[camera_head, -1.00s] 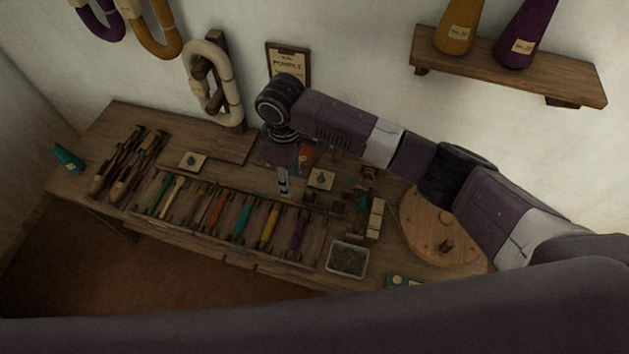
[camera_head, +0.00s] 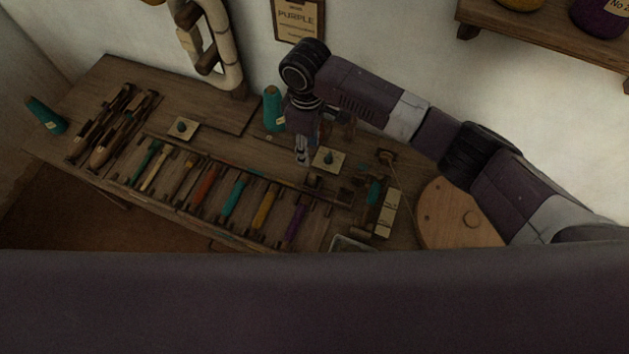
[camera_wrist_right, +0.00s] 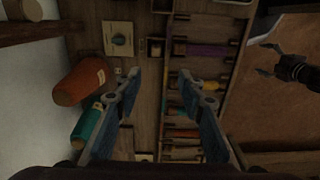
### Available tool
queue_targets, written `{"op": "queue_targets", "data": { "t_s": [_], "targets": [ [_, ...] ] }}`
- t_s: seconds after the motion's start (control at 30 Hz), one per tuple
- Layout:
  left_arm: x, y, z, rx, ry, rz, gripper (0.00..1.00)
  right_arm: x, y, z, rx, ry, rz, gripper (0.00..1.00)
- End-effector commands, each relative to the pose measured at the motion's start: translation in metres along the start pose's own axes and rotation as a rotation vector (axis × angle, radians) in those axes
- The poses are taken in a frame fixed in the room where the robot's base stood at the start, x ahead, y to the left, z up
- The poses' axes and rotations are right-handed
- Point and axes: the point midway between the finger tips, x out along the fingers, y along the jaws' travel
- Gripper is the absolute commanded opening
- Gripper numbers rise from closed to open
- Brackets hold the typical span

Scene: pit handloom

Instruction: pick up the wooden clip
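I cannot make out the wooden clip for certain in either view. A small pale piece (camera_wrist_right: 118,72) lies on the bench by the left fingertip in the right wrist view; it is too small and dark to name. My right gripper (camera_head: 301,158) points down over the bench, behind the spool rack, beside a card with a blue-green knob (camera_head: 327,159). In the wrist view its two fingers (camera_wrist_right: 160,76) are apart with nothing between them. What seems to be my left gripper (camera_wrist_right: 268,60) hangs over the floor at the right, fingers apart; the head view does not show it.
The rack of coloured spools (camera_head: 232,195) runs along the front of the bench. A teal cone (camera_head: 273,108) stands left of the gripper; a rust cone (camera_wrist_right: 80,83) shows in the wrist view. Wooden shuttles (camera_head: 108,125) lie left. A round wooden disc (camera_head: 445,213) is right.

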Motion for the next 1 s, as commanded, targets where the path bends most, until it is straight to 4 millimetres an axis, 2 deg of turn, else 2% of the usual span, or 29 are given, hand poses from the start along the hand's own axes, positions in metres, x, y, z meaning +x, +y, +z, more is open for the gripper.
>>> {"op": "queue_targets", "data": {
  "t_s": [0.03, 0.1, 0.3, 0.43, 0.67, 0.87, 1.0],
  "targets": [
    [0.028, 0.000, 0.002, 0.000, 0.000, 0.000, 0.76, 0.028, 0.000, 0.000, 0.000, -0.001, -0.001, 0.36],
    [0.046, 0.000, 0.003, 0.000, 0.002, 0.000, 0.76, 0.047, 0.000, 0.000, 0.000, 0.000, 0.000, 0.36],
    [0.078, 0.000, 0.003, 0.001, 0.005, -0.001, 0.76, 0.078, 0.000, 0.000, 0.000, 0.000, 0.000, 0.36],
    [0.086, 0.001, 0.003, 0.001, 0.006, -0.001, 0.76, 0.086, 0.000, 0.000, 0.000, 0.000, 0.000, 0.36],
    [0.084, 0.001, 0.001, 0.001, 0.008, -0.001, 0.76, 0.104, 0.000, 0.001, 0.001, -0.002, -0.002, 0.36],
    [0.080, 0.000, 0.001, 0.000, 0.009, -0.001, 0.76, 0.127, 0.002, 0.004, 0.002, -0.003, -0.002, 0.36],
    [0.077, 0.000, 0.000, 0.000, 0.009, -0.001, 0.76, 0.149, 0.004, 0.005, 0.001, -0.002, -0.002, 0.36]
  ]
}}
